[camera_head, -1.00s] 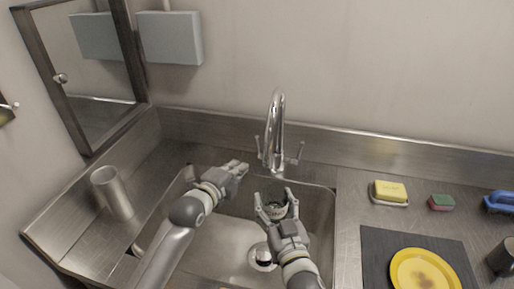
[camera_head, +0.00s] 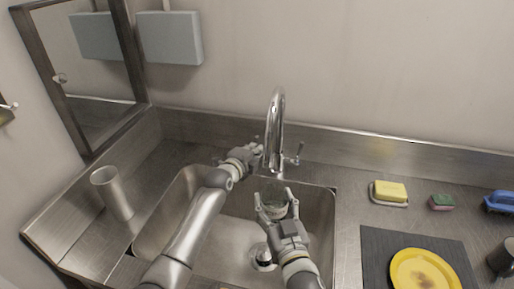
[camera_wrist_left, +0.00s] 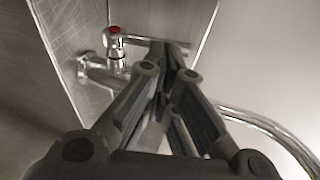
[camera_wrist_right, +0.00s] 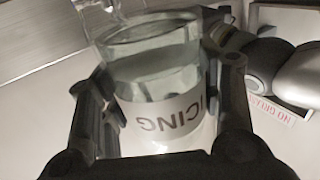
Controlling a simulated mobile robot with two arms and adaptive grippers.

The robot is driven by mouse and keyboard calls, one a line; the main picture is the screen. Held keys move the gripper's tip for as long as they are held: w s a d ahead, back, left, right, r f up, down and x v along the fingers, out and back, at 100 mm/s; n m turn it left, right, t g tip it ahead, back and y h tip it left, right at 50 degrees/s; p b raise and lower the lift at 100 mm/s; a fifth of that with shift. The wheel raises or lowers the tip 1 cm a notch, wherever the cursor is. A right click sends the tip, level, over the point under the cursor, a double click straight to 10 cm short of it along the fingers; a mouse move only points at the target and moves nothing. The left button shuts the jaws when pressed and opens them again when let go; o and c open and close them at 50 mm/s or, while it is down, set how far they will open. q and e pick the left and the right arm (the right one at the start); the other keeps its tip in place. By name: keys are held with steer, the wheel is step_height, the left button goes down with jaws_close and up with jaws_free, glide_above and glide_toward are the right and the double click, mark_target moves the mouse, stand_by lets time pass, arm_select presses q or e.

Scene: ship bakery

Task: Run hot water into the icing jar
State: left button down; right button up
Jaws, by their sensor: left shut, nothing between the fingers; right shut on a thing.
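The icing jar (camera_head: 273,197) is clear glass with a white label reading ICING, seen upside down in the right wrist view (camera_wrist_right: 165,112). My right gripper (camera_head: 274,208) is shut around it and holds it over the sink, just below and in front of the chrome tap (camera_head: 275,120). A level line shows inside the glass; whether it is water is unclear. My left gripper (camera_head: 254,150) is shut and empty at the tap's left side. In the left wrist view, its fingertips (camera_wrist_left: 168,62) are close to the red-marked handle (camera_wrist_left: 115,38); contact cannot be told.
The steel sink (camera_head: 318,215) lies below both arms. A steel cup (camera_head: 112,192) stands on the left counter.

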arm_select(q)
steer(key=shift+w+d, duration=0.25)
steer(key=shift+w, duration=0.35)
steer(key=shift+r, duration=0.1)
steer(key=shift+w+d+r, duration=0.1)
steer(key=shift+w+r, duration=0.3)
arm_select(e)
steer(key=shift+s+a+r, duration=0.1)
steer(key=shift+s+r, duration=0.1)
steer(key=shift+s, duration=0.05)
arm_select(q)
steer(key=shift+r, duration=0.1)
arm_select(e)
steer(key=shift+w+f, duration=0.1)
steer(key=shift+w+f, duration=0.1)
steer(key=shift+w, duration=0.15)
arm_select(q)
steer(key=f+v, duration=0.1)
steer(key=v, duration=1.2)
steer(key=shift+s+a, duration=0.2)
steer(key=shift+s, duration=0.3)
arm_select(e)
steer(key=shift+s, duration=0.1)
arm_select(q)
steer(key=shift+f, duration=0.15)
